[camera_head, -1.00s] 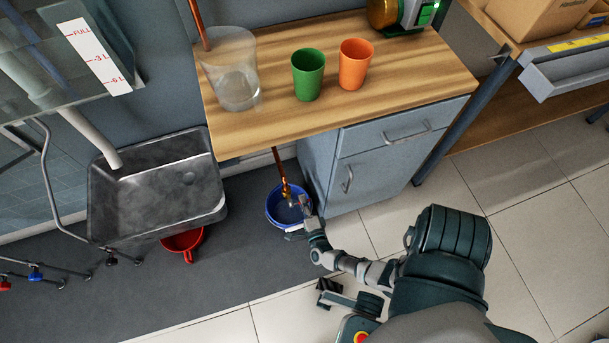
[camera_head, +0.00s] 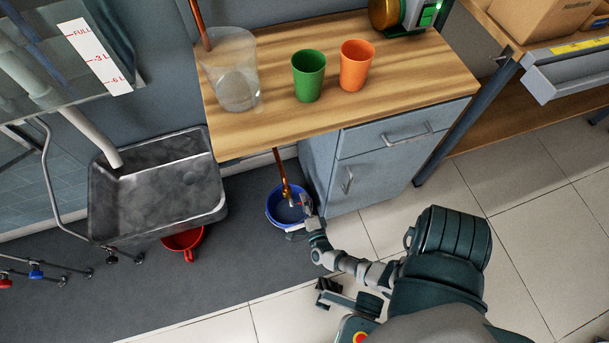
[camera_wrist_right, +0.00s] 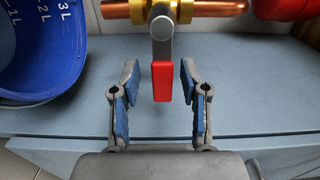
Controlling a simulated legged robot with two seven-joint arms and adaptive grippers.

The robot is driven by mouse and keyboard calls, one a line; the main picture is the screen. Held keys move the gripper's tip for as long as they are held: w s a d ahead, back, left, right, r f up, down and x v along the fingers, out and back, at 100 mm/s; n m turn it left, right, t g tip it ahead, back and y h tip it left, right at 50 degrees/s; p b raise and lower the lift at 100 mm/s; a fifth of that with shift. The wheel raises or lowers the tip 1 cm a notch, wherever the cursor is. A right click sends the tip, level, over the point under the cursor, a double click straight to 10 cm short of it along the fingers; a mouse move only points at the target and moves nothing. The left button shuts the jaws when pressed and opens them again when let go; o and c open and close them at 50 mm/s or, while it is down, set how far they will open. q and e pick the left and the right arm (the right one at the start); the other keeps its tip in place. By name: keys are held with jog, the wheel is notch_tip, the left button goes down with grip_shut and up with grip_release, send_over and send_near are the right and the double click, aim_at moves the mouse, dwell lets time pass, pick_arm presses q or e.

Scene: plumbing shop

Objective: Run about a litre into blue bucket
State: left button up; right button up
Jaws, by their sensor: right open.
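The blue bucket (camera_head: 272,216) stands on the dark floor mat under the wooden counter, below a copper pipe (camera_head: 281,172). In the wrist view the bucket (camera_wrist_right: 72,80) is at the left, with marks of 1 L, 2 L and 3 L inside. A brass valve (camera_wrist_right: 147,13) on a copper pipe has a lever with a red grip (camera_wrist_right: 161,80). My right gripper (camera_wrist_right: 159,76) is open, its blue-padded fingers on either side of the red grip, with gaps on both sides. In the head view this gripper (camera_head: 306,206) is at the bucket's right edge. The water level cannot be made out.
A clear container (camera_head: 232,75), a green cup (camera_head: 308,76) and an orange cup (camera_head: 356,66) stand on the counter (camera_head: 420,85). A blue-grey cabinet (camera_head: 372,170) is right of the bucket.

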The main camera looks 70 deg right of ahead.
jog(key=shift+s+a, duration=0.1)
jog(key=shift+a, duration=0.1)
jog(key=v, duration=1.1)
jog(key=shift+s+a, duration=0.2)
jog(key=shift+s, duration=0.05)
